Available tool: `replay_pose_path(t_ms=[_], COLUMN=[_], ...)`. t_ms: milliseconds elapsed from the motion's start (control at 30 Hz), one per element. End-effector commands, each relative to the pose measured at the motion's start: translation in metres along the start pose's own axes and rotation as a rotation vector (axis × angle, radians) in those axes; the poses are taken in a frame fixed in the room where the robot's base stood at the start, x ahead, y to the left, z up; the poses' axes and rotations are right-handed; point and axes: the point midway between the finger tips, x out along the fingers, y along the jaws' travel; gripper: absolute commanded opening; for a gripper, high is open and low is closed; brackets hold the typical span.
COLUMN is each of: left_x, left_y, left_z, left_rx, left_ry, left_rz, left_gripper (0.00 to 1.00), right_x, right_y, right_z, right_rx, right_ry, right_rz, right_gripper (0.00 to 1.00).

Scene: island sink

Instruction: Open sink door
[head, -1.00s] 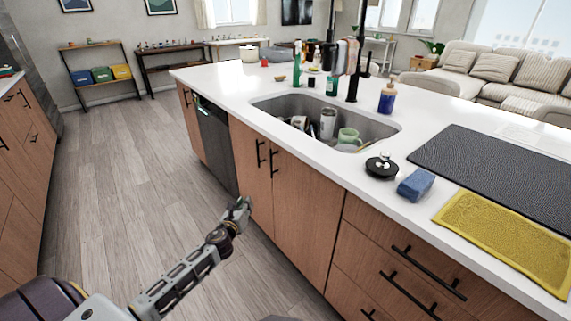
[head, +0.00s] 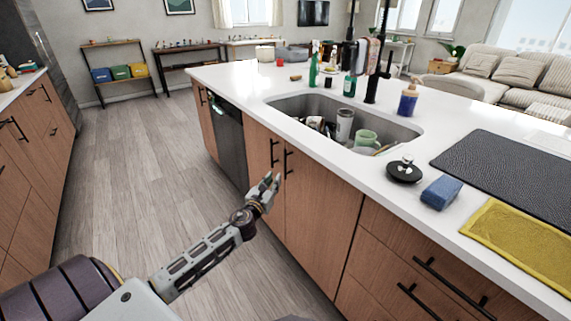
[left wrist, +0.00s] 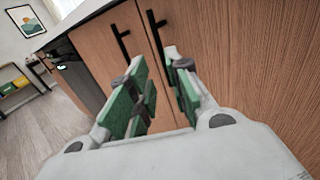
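The sink cabinet has two brown wood doors below the counter, a left door (head: 256,148) and a right door (head: 318,210). Both look shut. Each has a black upright bar handle near the seam: the left handle (head: 273,152) and the right handle (head: 288,163). My left gripper (head: 273,180) is just below and in front of these handles. In the left wrist view its green-padded fingers (left wrist: 158,62) are apart with nothing between them. There the left handle (left wrist: 121,42) and right handle (left wrist: 156,32) show beyond the fingertips. My right gripper is out of view.
The sink (head: 300,103) holds cups and other items. A black lid-like item (head: 404,172), blue sponge (head: 441,192) and yellow mat (head: 525,240) lie on the white counter. A dark dishwasher (head: 229,143) is left of the doors. The wood floor (head: 130,160) is clear.

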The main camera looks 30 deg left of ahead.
Motion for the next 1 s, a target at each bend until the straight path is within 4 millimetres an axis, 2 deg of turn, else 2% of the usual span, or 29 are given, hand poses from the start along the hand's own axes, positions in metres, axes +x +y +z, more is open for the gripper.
replay_pose_path(t_ms=[1000], left_x=[0.070], left_y=[0.000], left_z=[0.000], left_rx=[0.000], left_ry=[-0.001], left_rz=[0.000], left_gripper=[0.19], right_x=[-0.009], right_y=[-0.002], right_z=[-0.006], right_rx=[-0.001], right_ry=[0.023], right_rz=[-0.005], right_gripper=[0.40])
